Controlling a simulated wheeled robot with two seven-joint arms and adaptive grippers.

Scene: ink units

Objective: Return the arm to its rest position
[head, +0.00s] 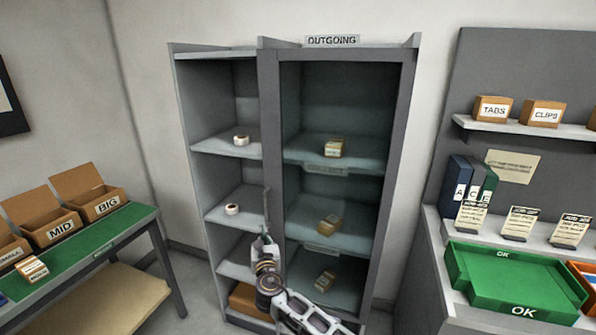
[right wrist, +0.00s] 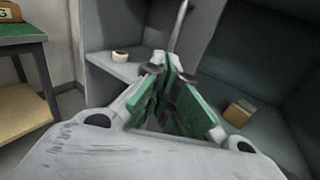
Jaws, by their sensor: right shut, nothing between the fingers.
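My right arm (head: 300,308) comes in from the bottom of the head view. Its gripper (head: 264,240) points up in front of the grey cabinet (head: 409,120), just below the vertical handle (head: 266,205) of the glass door. In the right wrist view the green-padded fingers (right wrist: 168,85) are close together with nothing between them. The handle (right wrist: 179,25) rises just beyond the fingertips; I cannot tell whether they touch it. The glass door looks closed over the right half of the cabinet. My left gripper is not in view.
The cabinet's left half is open, with tape rolls (head: 232,209) on its shelves. Small boxes (head: 329,224) sit behind the glass. A green-topped table (head: 120,232) with labelled boxes stands at left. A counter with a green OK tray (head: 512,311) stands at right.

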